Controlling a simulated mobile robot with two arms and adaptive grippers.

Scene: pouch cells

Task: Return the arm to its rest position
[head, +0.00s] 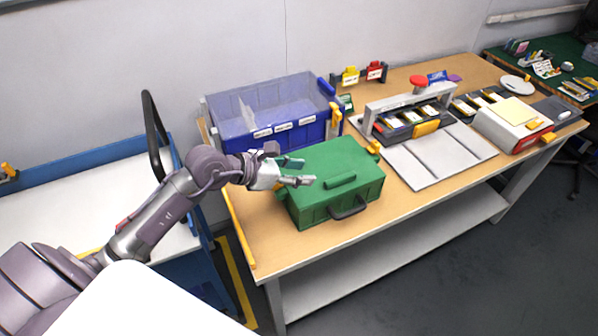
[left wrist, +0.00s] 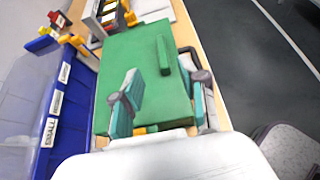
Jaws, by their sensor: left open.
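My left gripper (head: 296,172) is open and empty, above the left part of the green case (head: 337,166) on the wooden workbench. In the left wrist view its two teal-padded fingers (left wrist: 160,100) stand apart over the lid of the green case (left wrist: 150,55). The case is closed, with a raised green bar on its lid and a dark handle (head: 348,209) on its front. I cannot tell whether the fingers touch the lid. My left arm (head: 160,208) reaches in from the lower left. My right gripper is not in view.
A blue bin with a clear upper part (head: 272,112) stands behind the case. A press frame with a red knob (head: 417,81), cell trays and a white-red box (head: 513,122) are to the right. A blue cart (head: 90,200) stands at left. The bench's front left (head: 262,235) is clear.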

